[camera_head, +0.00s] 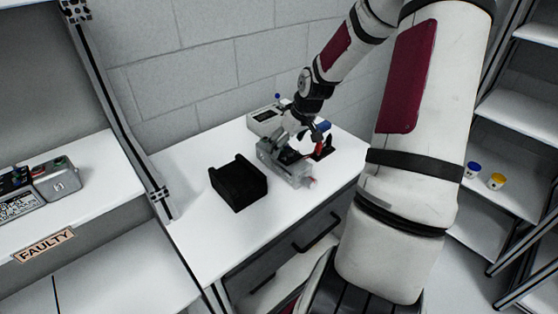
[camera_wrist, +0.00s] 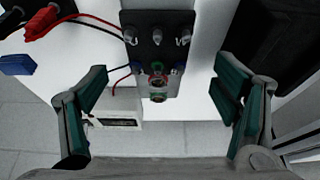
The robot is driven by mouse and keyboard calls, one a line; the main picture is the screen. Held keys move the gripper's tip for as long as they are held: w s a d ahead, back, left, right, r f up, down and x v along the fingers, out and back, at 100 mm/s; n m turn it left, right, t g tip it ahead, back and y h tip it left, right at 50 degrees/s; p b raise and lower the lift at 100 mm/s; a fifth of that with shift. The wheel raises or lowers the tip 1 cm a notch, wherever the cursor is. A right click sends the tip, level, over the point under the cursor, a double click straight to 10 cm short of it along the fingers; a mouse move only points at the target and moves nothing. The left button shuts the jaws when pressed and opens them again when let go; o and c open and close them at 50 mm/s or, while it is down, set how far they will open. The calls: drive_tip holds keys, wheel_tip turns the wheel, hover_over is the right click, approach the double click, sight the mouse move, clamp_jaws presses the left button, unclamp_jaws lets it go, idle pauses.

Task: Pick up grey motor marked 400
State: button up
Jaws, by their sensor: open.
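A grey motor-like unit (camera_head: 285,166) sits on the white table beneath my gripper (camera_head: 298,132). I cannot read a 400 mark on it. In the wrist view, a grey body with red and green round connectors (camera_wrist: 157,82) lies between the spread fingers of my gripper (camera_wrist: 160,85). It adjoins a dark part with several metal terminals (camera_wrist: 157,32). My gripper is open and empty, with visible gaps on both sides. Another grey unit (camera_head: 57,183) with red and green tops lies on the left shelf, above the FAULTY label.
A black open holder (camera_head: 238,186) stands left of the unit. A white device with a display (camera_head: 265,119) is behind it. Red and black leads (camera_wrist: 75,22) and a blue block (camera_wrist: 16,65) are close by. Right shelves (camera_head: 520,180) hold small cups.

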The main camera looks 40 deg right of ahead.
drive_tip(key=b+x, duration=0.1)
drive_tip(key=x, duration=0.9)
drive_tip(key=shift+d, duration=0.15)
drive_tip(key=shift+c, duration=0.3)
